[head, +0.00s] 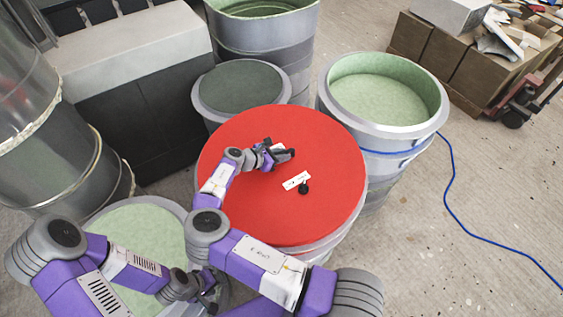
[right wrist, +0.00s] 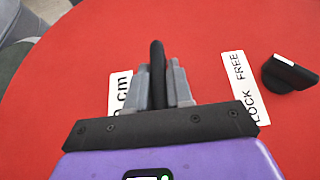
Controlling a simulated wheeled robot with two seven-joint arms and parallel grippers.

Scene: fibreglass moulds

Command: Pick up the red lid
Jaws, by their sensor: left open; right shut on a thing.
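The red lid (head: 330,145) is a large round disc lying over a pale grey drum-shaped mould (head: 318,252). It carries white labels and a free black handle (head: 304,187), which also shows in the right wrist view (right wrist: 290,72). My right gripper (head: 283,154) is over the lid's upper middle. In the right wrist view its grey fingers (right wrist: 158,85) are shut on a second black handle (right wrist: 157,60), between two white labels. My left gripper (head: 206,292) is open and low at the bottom, left of the lid, partly hidden by my arm.
Green-lined moulds stand behind (head: 265,8), right (head: 385,97) and lower left (head: 140,232) of the lid. A dark-topped mould (head: 240,88) is close behind it. A blue hose (head: 455,190) crosses the open floor at right. Boxes on a pallet truck (head: 470,60) stand at upper right.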

